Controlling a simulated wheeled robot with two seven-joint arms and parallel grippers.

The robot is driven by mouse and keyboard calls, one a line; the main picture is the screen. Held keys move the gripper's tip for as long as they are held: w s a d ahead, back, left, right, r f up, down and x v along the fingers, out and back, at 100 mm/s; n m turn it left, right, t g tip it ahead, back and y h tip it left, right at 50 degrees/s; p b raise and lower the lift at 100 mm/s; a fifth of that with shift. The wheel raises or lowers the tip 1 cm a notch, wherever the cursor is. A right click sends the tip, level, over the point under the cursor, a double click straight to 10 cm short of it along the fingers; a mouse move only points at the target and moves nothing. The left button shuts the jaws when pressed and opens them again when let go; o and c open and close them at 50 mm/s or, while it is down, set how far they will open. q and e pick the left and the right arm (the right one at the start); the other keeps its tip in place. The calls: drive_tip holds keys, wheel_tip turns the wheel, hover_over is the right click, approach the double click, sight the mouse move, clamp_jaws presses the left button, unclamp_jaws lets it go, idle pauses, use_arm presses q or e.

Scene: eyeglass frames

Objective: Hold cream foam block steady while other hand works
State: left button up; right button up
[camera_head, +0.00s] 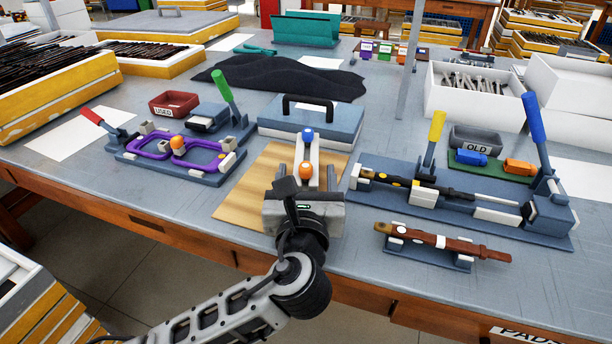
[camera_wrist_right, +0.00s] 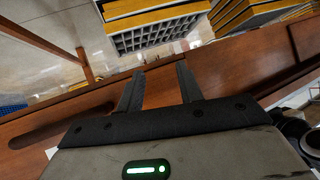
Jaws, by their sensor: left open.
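My left gripper (camera_head: 308,180) is open above the wooden board at the middle of the table in the head view. A pale block-like piece (camera_head: 313,152) stands just beyond it, with a blue ball and an orange ball near it. I cannot tell if this piece is the cream foam block, or if the gripper touches it; the gripper hides its lower part. My right gripper (camera_wrist_right: 160,78) shows in the right wrist view with its two fingers apart and nothing between them. It is by a brown wooden surface, and it is not in the head view.
A purple eyeglass frame (camera_head: 178,148) lies in a clamp fixture at left. A flute-like fixture (camera_head: 460,200) and a brown instrument piece (camera_head: 445,240) are at right. A grey-blue case (camera_head: 330,120) stands behind the board (camera_head: 250,190). The table's front edge is close to my left arm.

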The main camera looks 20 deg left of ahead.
use_arm(q)
drive_tip(key=v, duration=0.6)
drive_tip(key=shift+s+d, duration=0.1)
drive_tip(key=shift+s, duration=0.1)
drive_tip(key=shift+s+d, duration=0.15)
drive_tip(key=shift+s, duration=0.35)
drive_tip(key=shift+r, duration=0.1)
